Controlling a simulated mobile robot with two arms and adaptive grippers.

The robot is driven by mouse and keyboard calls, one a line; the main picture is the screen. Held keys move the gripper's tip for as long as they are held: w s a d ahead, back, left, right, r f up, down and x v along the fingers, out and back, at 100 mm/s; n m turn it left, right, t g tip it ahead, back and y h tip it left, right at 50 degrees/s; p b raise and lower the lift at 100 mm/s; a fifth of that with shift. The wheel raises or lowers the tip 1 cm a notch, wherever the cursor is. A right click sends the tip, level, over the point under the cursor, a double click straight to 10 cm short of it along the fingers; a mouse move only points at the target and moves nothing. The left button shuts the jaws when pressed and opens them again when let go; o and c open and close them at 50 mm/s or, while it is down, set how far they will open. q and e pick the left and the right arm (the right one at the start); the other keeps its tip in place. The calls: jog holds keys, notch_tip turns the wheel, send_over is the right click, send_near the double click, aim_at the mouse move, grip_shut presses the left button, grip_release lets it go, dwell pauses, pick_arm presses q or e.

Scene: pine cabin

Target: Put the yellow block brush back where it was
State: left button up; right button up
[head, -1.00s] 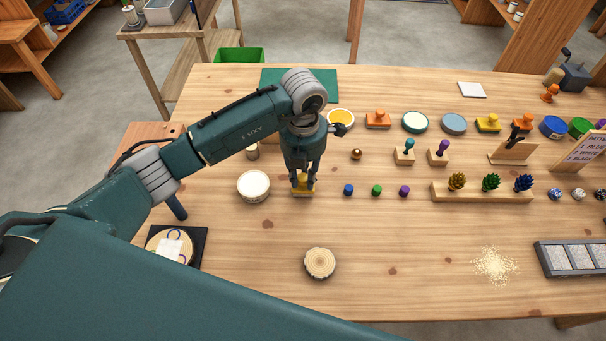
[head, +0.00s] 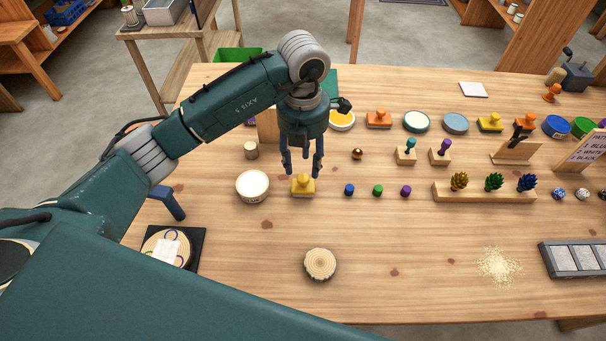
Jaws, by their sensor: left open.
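The yellow block brush (head: 303,186) stands upright on the wooden table, knob up, just right of a white round tub (head: 252,186). My left gripper (head: 302,174) is open and empty. Its fingers point down just above and behind the brush, apart from it as far as I can see. My right gripper is not in view.
Small blue, green and purple pegs (head: 378,190) stand right of the brush. A wood slice (head: 320,263) lies in front. An orange block brush (head: 379,119) and a yellow-filled dish (head: 341,120) stand behind. The front middle of the table is mostly clear.

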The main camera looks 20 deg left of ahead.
aim_at(303, 177)
pick_arm(q)
notch_tip(303, 177, up, 6)
jog(key=shift+b, duration=0.35)
dwell(0.4)
